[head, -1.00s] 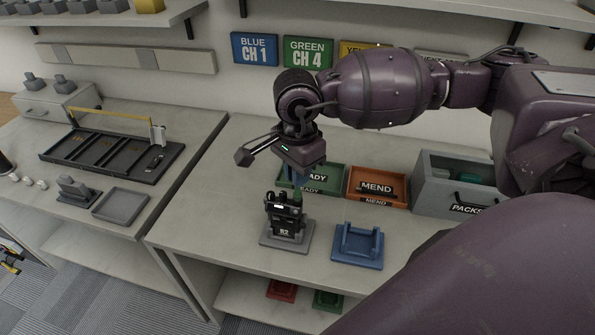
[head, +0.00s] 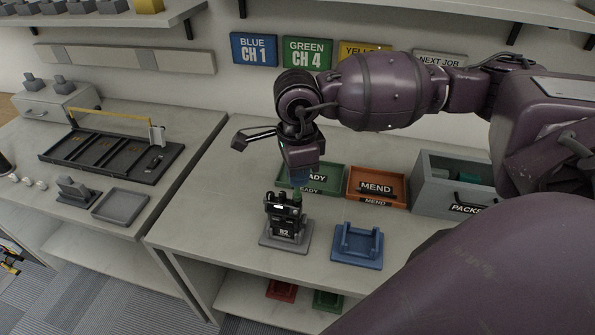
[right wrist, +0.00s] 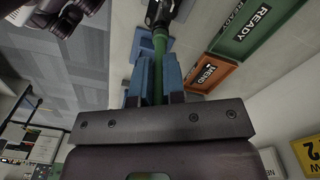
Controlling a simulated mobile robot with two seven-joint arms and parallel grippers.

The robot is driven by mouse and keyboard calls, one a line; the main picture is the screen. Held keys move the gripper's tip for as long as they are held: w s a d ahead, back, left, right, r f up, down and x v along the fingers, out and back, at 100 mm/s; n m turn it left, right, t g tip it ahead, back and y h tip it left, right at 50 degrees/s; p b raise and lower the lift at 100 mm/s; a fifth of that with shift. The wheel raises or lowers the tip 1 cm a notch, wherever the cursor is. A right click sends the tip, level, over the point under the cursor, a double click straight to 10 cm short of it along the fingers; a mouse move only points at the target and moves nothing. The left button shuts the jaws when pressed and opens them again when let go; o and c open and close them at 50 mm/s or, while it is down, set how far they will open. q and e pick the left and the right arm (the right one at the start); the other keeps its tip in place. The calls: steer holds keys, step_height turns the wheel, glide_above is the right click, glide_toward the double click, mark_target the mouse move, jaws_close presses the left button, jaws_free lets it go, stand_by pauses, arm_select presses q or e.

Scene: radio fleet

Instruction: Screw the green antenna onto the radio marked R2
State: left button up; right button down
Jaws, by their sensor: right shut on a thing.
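The black radio marked R2 (head: 284,222) stands upright in a grey stand on the bench in the head view. My right gripper (head: 299,181) points down just above it. Its blue fingers are shut on the green antenna (right wrist: 159,68), which runs between them toward the radio in the right wrist view (right wrist: 160,12). In the head view only a short green piece of the antenna (head: 297,194) shows at the radio's top. The antenna's lower end meets the radio's top, but I cannot tell how far it is threaded. My left gripper is not in view.
An empty blue stand (head: 358,246) sits right of the radio. Behind are a green READY tray (head: 325,183), an orange MEND tray (head: 376,201) and a grey bin (head: 429,196). The bench left of the radio is clear.

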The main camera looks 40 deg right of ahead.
steer(key=m, duration=0.4)
steer(key=shift+m, duration=0.3)
steer(key=c, duration=1.1)
jaws_free()
steer(key=shift+r, duration=0.1)
